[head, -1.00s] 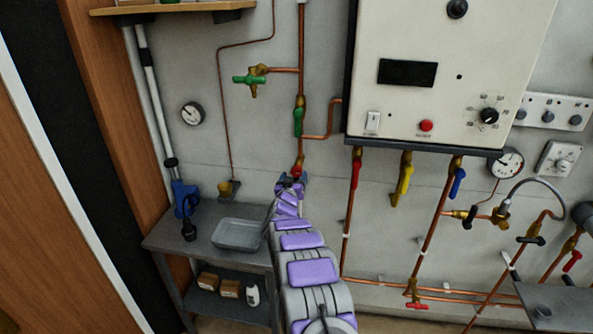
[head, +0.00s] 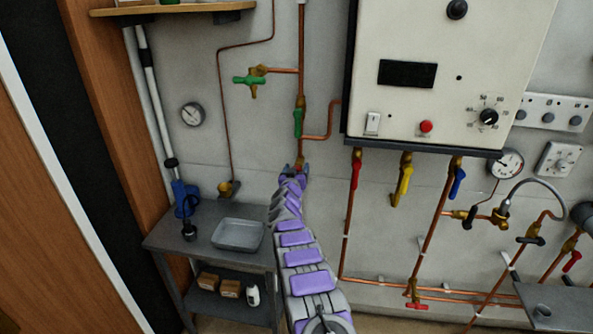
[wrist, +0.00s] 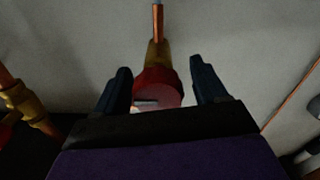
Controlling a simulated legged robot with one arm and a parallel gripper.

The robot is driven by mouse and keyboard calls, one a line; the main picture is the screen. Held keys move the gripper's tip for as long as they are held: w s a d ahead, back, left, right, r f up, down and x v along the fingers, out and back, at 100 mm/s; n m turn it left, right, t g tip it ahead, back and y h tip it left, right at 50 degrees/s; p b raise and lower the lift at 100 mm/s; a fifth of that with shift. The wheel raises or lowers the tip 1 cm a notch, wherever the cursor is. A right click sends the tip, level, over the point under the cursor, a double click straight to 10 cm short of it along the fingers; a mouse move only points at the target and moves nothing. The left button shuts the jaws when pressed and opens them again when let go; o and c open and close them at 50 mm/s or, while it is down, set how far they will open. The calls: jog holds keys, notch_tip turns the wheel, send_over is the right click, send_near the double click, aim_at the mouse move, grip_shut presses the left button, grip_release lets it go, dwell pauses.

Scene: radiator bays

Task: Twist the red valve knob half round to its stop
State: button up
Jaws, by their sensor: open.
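The red valve knob (wrist: 157,88) is round and sits below a brass fitting (wrist: 157,52) on a copper pipe in the wrist view. A pale mark shows on its face. My gripper (wrist: 160,66) is open, with one dark finger on each side of the knob. A gap shows between the knob and the right finger; the left finger is closer, and I cannot tell if it touches. In the head view my gripper (head: 294,170) is at the lower end of the pipe's brass fitting (head: 300,161) and hides the knob.
A green valve handle (head: 298,122) is above on the same pipe. A white boiler panel (head: 445,75) with red (head: 355,174), yellow (head: 402,184) and blue (head: 457,182) levers is to the right. A grey bench (head: 165,238) with a tray (head: 239,246) is at lower left.

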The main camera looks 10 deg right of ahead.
jog(key=shift+w, duration=0.1)
jog(key=shift+c, duration=0.3)
jog(key=c, duration=1)
jog(key=shift+m, duration=0.4)
jog(key=m, duration=0.3)
jog(key=shift+m, duration=0.4)
jog(key=m+b, duration=0.1)
jog(key=m, duration=0.3)
jog(key=shift+m, duration=0.3)
jog(key=m+b, duration=0.1)
jog(key=m, duration=0.1)
jog(key=m+b, duration=0.1)
jog(key=m, duration=0.1)
jog(key=shift+d+f, duration=0.15)
jog(key=shift+f, duration=0.05)
jog(key=m+b, duration=0.2)
jog(key=m, duration=0.2)
jog(key=shift+m+b, duration=0.3)
jog(key=shift+m, duration=0.3)
